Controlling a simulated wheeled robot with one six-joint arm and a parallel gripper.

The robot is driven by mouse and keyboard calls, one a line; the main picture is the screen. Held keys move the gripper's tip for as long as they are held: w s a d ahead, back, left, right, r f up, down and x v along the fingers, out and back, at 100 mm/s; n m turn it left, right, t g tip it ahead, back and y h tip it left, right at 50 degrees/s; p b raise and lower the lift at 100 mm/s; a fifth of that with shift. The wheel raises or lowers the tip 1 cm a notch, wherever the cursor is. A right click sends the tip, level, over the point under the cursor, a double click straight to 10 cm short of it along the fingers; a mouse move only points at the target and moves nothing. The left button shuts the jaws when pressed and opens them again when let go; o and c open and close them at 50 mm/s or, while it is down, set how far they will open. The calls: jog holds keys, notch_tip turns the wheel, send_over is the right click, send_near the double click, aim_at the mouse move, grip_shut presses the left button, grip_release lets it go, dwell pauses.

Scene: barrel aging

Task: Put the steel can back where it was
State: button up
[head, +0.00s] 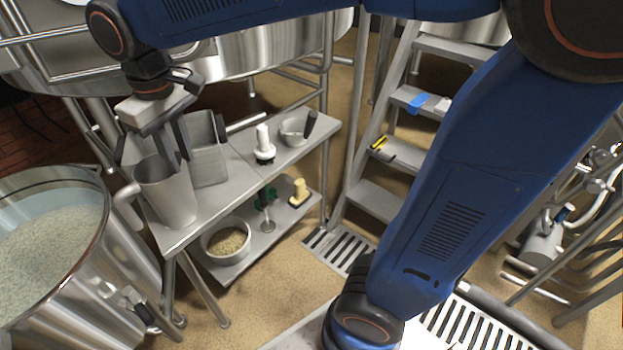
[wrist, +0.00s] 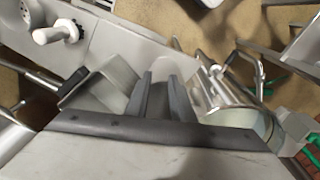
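The steel can (head: 170,200), a tall jug-like vessel with a side handle, stands upright on the upper shelf of a steel table (head: 215,205), near its front left corner. I cannot tell whether a finger touches the can.
A rectangular steel container (head: 208,160) stands close behind the can. A white-handled tool (head: 264,145) and a small pan (head: 293,130) are farther right on the table. A bowl of grain (head: 226,241) is on the lower shelf. A large open vat (head: 60,250) stands at left.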

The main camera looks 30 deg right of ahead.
jog(key=s+d+f+m+t, duration=0.2)
jog(key=s+d+f+m, duration=0.1)
jog(key=s+d, duration=0.5)
jog(key=s+d+f+m+t, duration=0.1)
jog(key=s+d+f+m, duration=0.2)
jog(key=s+d, duration=0.5)
jog(key=d+f, duration=0.1)
jog(key=d, duration=0.5)
jog(key=shift+d+t, duration=0.15)
jog(key=shift+t, duration=0.25)
